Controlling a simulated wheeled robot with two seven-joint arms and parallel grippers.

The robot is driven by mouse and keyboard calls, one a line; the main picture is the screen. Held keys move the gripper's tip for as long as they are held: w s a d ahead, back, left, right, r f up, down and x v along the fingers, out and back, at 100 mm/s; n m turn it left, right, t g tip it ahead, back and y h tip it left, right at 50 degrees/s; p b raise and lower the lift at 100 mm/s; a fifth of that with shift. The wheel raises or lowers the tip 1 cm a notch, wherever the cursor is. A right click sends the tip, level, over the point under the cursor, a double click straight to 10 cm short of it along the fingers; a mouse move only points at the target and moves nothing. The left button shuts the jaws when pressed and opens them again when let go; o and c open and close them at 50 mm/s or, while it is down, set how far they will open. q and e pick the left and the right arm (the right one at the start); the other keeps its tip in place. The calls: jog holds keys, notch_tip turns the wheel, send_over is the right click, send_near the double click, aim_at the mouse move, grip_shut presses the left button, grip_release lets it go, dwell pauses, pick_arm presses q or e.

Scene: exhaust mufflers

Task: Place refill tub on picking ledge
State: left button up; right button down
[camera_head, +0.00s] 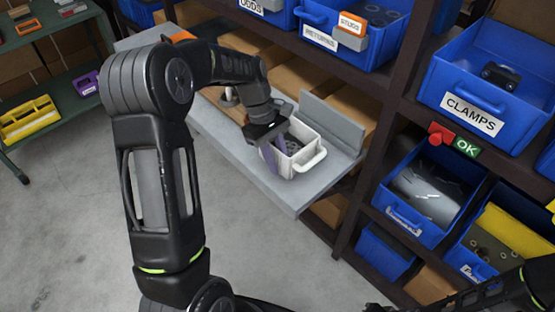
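The refill tub (305,163) is a small white open box with a handle on its front side and dark parts inside. It is at the grey picking ledge (230,139), near the ledge's right end; I cannot tell whether its base rests on it. My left gripper (274,156) points down at the tub's left side, with its purplish fingers at the rim. The fingers overlap the tub's left wall, and I cannot tell whether they are closed on it. My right gripper is out of view; only part of my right arm shows at the bottom right.
A grey upright plate (332,122) stands at the ledge's right end. Behind are cardboard boxes and blue bins, including a CLAMPS bin (488,85) and a RETURNS bin (372,52). A red button (436,139) and green OK sign (467,148) are on the rack.

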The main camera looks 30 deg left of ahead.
pick_arm(q)
jog(key=v, duration=0.6)
jog(key=shift+a+r, duration=0.15)
jog(key=shift+r, duration=0.15)
jog(key=p+v, duration=0.2)
jog(key=v, duration=0.3)
jog(key=shift+d, duration=0.2)
jog(key=shift+a+r+p, duration=0.2)
jog(key=shift+r+p, duration=0.1)
jog(key=shift+p, duration=0.3)
jog(key=shift+o, duration=0.4)
jog(key=shift+f, duration=0.1)
